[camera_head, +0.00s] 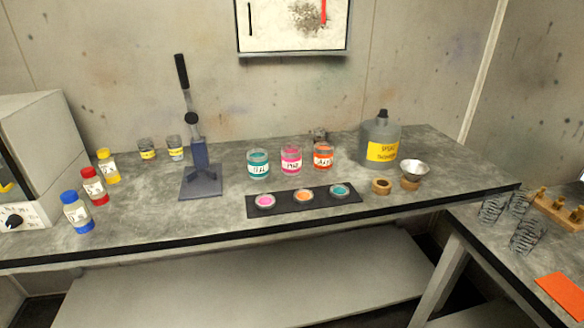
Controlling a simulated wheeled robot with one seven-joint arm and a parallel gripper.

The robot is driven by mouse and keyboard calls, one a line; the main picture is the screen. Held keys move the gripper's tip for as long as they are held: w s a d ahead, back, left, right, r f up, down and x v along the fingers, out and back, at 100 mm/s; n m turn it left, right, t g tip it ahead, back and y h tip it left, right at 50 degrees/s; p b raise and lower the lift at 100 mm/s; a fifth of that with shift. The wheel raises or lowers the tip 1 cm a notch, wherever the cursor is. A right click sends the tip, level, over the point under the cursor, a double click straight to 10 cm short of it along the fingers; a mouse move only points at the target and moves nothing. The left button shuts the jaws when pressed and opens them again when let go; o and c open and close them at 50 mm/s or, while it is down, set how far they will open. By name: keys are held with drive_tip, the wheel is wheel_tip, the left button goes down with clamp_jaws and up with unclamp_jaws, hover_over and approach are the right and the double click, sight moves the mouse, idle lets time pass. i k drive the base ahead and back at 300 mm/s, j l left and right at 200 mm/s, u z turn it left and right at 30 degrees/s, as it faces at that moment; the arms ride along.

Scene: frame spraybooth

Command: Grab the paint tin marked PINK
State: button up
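The pink paint tin (291,159) stands upright near the middle of the grey bench, with a white label that seems to read PINK. It stands between a teal tin (258,164) on its left and an orange tin (323,155) on its right, each with a label too small to read surely. All three stand behind a dark strip (284,202) that holds small pink, orange and teal dishes. Nothing stands in front of the pink tin except this strip. My gripper is not in view.
A lever press (201,181) stands left of the tins. A grey jug with a yellow label (381,140) and a metal funnel (414,169) stand to the right. Blue, red and yellow-capped bottles (77,212) are at the left. Wire coils (527,235) lie on the right bench.

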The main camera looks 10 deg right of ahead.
sight(291, 155)
drive_tip(key=i+j+u, duration=0.1)
drive_tip(key=i+j, duration=0.2)
drive_tip(key=i, duration=0.2)
drive_tip(key=i+j+u, duration=0.15)
drive_tip(key=i, duration=0.3)
drive_tip(key=i+j+u, duration=0.1)
drive_tip(key=i+j, duration=0.15)
drive_tip(key=i, duration=0.3)
drive_tip(key=i+j+u, duration=0.1)
drive_tip(key=i, duration=0.4)
